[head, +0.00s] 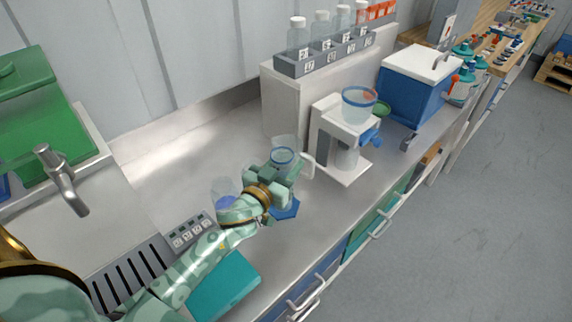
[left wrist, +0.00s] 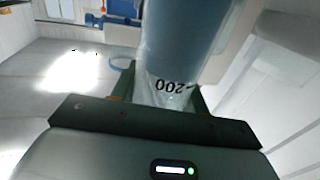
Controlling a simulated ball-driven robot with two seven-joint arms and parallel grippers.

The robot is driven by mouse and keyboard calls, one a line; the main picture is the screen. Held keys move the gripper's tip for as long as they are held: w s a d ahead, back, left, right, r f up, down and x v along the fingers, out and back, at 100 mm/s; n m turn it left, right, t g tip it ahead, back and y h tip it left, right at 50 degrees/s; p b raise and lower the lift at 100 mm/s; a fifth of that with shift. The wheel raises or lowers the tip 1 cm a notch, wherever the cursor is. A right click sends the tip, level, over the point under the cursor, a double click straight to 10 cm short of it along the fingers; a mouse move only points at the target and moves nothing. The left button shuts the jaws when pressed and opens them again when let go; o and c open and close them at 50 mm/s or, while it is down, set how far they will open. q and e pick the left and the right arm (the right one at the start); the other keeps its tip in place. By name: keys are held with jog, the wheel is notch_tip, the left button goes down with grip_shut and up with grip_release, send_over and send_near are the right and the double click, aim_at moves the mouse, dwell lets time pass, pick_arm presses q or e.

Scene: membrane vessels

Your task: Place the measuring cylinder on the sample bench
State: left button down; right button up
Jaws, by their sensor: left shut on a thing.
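The measuring cylinder (head: 284,147) is clear, with a blue ring near its top. My left gripper (head: 280,174) is shut around its body, and the fingers hide its middle. A blue six-sided foot (head: 288,210) shows below the gripper. I cannot tell whether it touches the bench. The steel sample bench (head: 185,165) runs under the arm. My right gripper is not in view.
A clear vessel with a bluish bottom (head: 222,193) stands just left of the gripper. A white apparatus with a blue-rimmed bowl (head: 359,100) stands close on the right. A shelf of labelled bottles (head: 322,58) is behind. A teal box (head: 222,288) lies near the front edge.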

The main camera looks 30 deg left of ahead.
pick_arm(q)
jog(key=c, duration=0.7)
grip_release()
jog(key=shift+r, duration=0.2)
jog(key=s, duration=0.7)
jog(key=shift+s+a+f+p, duration=0.1)
jog(key=shift+s+a+p, duration=0.15)
jog(key=shift+p, duration=0.1)
